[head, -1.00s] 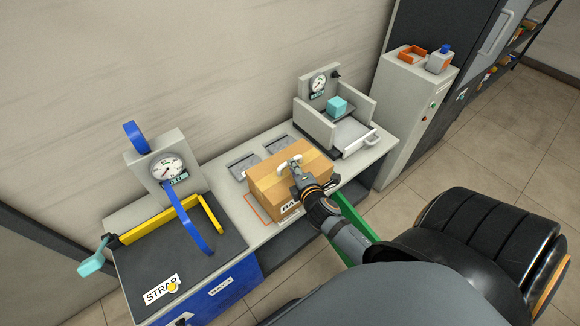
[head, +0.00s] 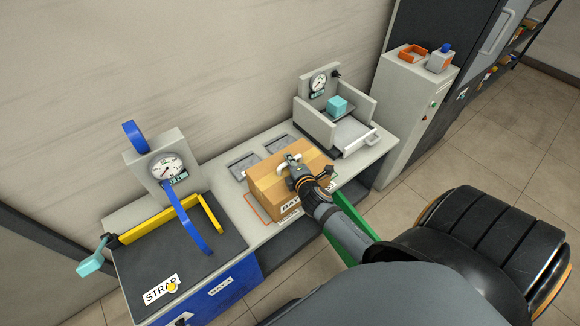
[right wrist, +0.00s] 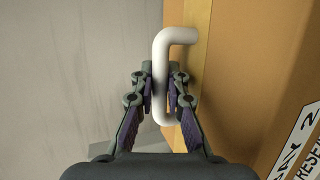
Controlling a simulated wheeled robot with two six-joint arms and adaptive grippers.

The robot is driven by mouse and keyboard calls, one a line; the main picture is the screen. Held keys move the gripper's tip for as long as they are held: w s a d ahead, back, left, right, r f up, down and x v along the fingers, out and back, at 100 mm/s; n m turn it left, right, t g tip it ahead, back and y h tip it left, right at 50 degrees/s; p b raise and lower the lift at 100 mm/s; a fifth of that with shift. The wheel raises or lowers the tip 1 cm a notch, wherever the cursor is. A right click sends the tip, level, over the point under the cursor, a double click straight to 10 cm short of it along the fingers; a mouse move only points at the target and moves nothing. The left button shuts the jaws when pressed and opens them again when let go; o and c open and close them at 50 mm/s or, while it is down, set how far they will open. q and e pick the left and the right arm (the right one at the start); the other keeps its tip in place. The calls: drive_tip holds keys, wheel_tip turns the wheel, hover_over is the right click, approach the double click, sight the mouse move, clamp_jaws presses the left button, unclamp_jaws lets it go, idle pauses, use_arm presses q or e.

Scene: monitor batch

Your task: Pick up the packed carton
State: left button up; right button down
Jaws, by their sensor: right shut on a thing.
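The packed carton (head: 270,186) is a brown box with a white handle on top and a printed label on its front. It sits on the grey bench inside an orange outline. My right gripper (head: 292,163) is over the carton's top at the handle. In the right wrist view the fingers (right wrist: 160,95) are closed on the white handle (right wrist: 162,70), one on each side. The carton's side and part of its label show at the right of that view. My left gripper is not in view.
A strapping station with a dial gauge (head: 168,168), yellow bar and blue straps stands left on the bench. At the right is a grey station with a teal block (head: 337,105) and a tray. A grey cabinet (head: 408,105) stands beyond. The wall is close behind.

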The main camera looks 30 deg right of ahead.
drive_tip(key=shift+r, duration=0.1)
wheel_tip(320, 180, up, 2)
drive_tip(key=shift+p, duration=0.45)
drive_tip(key=s+d+r+p, duration=0.5)
drive_tip(key=s+r+p, duration=0.3)
drive_tip(key=s+r, duration=0.3)
drive_tip(key=shift+s+d, duration=0.2)
drive_tip(key=shift+s, duration=0.75)
